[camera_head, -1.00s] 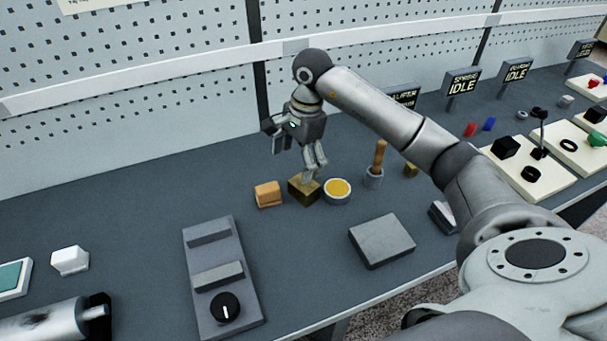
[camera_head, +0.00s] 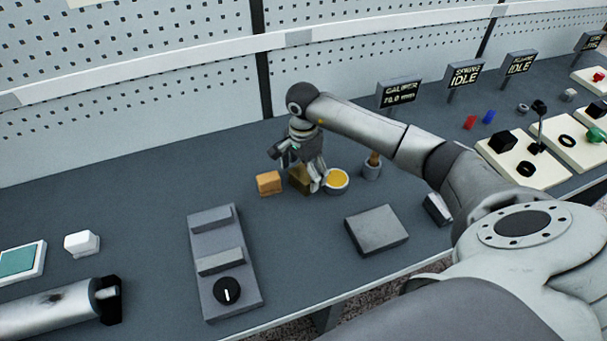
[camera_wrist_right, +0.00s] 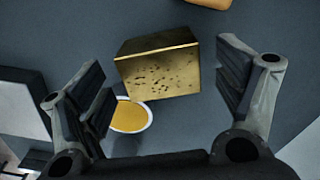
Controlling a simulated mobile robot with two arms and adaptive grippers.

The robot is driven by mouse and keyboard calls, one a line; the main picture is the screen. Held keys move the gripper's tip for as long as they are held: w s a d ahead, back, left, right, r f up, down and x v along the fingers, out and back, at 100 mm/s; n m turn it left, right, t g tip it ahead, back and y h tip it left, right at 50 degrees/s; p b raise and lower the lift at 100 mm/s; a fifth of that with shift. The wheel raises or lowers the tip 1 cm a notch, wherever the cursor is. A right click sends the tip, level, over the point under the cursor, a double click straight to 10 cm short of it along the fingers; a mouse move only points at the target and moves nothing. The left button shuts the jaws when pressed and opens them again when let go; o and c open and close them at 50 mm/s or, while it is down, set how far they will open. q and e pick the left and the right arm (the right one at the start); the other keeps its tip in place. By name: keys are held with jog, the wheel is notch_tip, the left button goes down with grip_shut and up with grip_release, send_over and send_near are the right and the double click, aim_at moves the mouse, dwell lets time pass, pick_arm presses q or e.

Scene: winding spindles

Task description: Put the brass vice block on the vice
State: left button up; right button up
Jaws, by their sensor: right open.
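The brass vice block (camera_head: 299,182) stands on the bench between an orange block and a yellow-filled round dish. My right gripper (camera_head: 304,176) is over it, pointing down, and partly hides it. In the right wrist view the brass block (camera_wrist_right: 158,72) shows a pitted face and lies between the two spread fingers (camera_wrist_right: 165,78). Gaps show on both sides, so the gripper is open and not holding it. The vice (camera_head: 222,240) is a grey plate with two raised bars and a black knob, nearer and to the left, with nothing between its bars.
The orange block (camera_head: 269,183) is close left of the brass block, and the yellow dish (camera_head: 337,181) close right. A holder (camera_head: 372,170) with a wooden handle stands beyond the dish. A grey slab (camera_head: 376,229) lies right of the vice, with bare bench between them.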

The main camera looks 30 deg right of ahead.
jog(key=shift+f, duration=0.85)
jog(key=shift+c, duration=0.5)
jog(key=c, duration=1.5)
jog(key=shift+w+d+r, duration=0.1)
jog(key=shift+c, duration=0.7)
jog(key=shift+r, duration=0.1)
